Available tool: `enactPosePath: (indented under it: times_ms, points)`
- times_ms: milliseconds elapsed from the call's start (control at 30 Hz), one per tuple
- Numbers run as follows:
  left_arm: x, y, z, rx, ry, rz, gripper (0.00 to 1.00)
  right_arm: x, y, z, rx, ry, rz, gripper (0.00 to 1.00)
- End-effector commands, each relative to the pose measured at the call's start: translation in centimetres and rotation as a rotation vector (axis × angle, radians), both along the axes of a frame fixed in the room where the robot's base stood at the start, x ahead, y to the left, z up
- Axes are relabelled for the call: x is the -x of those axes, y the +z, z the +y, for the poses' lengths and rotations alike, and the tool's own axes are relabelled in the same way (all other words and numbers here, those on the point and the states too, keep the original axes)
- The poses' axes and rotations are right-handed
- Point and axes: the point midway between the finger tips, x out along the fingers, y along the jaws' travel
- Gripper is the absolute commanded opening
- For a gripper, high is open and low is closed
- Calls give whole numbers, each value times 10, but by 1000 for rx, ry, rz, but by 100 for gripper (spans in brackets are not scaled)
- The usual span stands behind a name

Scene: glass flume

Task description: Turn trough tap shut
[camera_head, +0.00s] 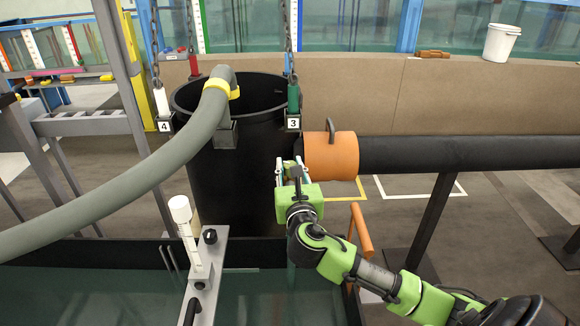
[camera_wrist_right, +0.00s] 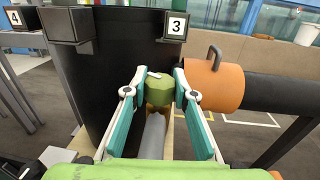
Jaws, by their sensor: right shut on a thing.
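A green faceted knob (camera_wrist_right: 158,90) with a small pale lever piece on top shows in the right wrist view, in front of the black barrel (camera_wrist_right: 100,80). I take it for the tap. A grey spout-like piece (camera_wrist_right: 152,135) lies just below it. My right gripper (camera_wrist_right: 160,88) has its teal-padded fingers on both sides of the knob and is shut on it. In the head view my right gripper (camera_head: 290,168) is against the right side of the black barrel (camera_head: 235,170); the knob is hidden there by the gripper. My left gripper is not in view.
An orange collar (camera_head: 332,157) with a handle sits on a black pipe (camera_head: 460,153) just right of my gripper. A thick grey hose (camera_head: 120,190) enters the barrel. Chains hang at both barrel sides. A water-filled tank (camera_head: 110,285) is below. A white bucket (camera_head: 500,42) stands behind.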

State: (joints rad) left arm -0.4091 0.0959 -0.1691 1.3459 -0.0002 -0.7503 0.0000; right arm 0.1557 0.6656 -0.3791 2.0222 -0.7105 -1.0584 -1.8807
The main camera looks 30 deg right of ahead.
Motion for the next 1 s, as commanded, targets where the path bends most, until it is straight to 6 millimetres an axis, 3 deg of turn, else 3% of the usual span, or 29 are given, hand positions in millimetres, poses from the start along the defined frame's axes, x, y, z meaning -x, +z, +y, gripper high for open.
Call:
enactPosePath:
  times_ms: [67, 100, 167, 567, 667, 1000]
  points:
    - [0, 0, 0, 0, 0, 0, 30, -1, 2, -1, 2, -1, -4, 4]
    - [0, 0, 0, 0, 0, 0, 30, -1, 2, -1, 2, -1, -4, 33]
    - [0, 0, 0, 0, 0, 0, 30, 0, 2, -1, 2, -1, -4, 42]
    - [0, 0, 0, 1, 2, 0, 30, 4, 0, 2, 1, 1, 0, 42]
    - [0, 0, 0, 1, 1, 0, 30, 15, 0, 8, 1, 3, 0, 42]
    - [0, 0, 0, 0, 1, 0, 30, 79, -1, 39, 0, 2, 1, 42]
